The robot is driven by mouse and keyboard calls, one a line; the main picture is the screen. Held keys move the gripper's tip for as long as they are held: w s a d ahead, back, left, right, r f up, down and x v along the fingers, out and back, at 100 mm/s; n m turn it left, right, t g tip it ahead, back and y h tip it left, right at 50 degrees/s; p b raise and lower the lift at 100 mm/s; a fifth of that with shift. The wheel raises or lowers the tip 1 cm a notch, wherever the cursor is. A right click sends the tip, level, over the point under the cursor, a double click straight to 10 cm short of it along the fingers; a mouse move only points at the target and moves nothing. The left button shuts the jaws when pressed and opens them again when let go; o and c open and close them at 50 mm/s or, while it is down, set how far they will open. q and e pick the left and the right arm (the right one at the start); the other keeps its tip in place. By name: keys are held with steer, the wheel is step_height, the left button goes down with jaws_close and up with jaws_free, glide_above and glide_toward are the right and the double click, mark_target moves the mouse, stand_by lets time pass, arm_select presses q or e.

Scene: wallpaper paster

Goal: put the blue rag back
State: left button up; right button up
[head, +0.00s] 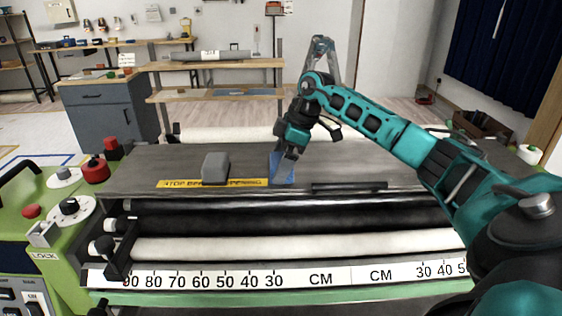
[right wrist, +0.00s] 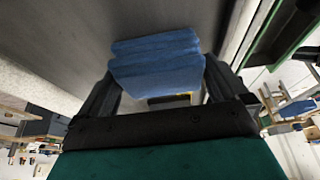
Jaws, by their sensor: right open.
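The blue rag (head: 282,172) stands on the grey machine top, right of the yellow warning strip, with its upper part hidden behind my right gripper (head: 288,152). In the right wrist view the folded blue rag (right wrist: 155,60) lies between and just beyond the two dark fingers of my right gripper (right wrist: 160,78). The fingers are spread wide, one on either side of the rag. I cannot tell whether they touch it. My left gripper is in neither view.
A grey block (head: 215,168) stands on the machine top left of the rag. A dark flat bar (head: 349,186) lies to the right. Rollers (head: 300,244) and a measuring scale (head: 320,275) run along the front. Red and black knobs (head: 95,170) stand at the left.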

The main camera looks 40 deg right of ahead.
steer(key=shift+f+b, duration=0.4)
steer(key=shift+b, duration=0.1)
steer(key=p+v, duration=0.2)
steer(key=v, duration=1.1)
steer(key=shift+r, duration=0.25)
steer(key=shift+s+a, duration=0.15)
steer(key=shift+a, duration=0.1)
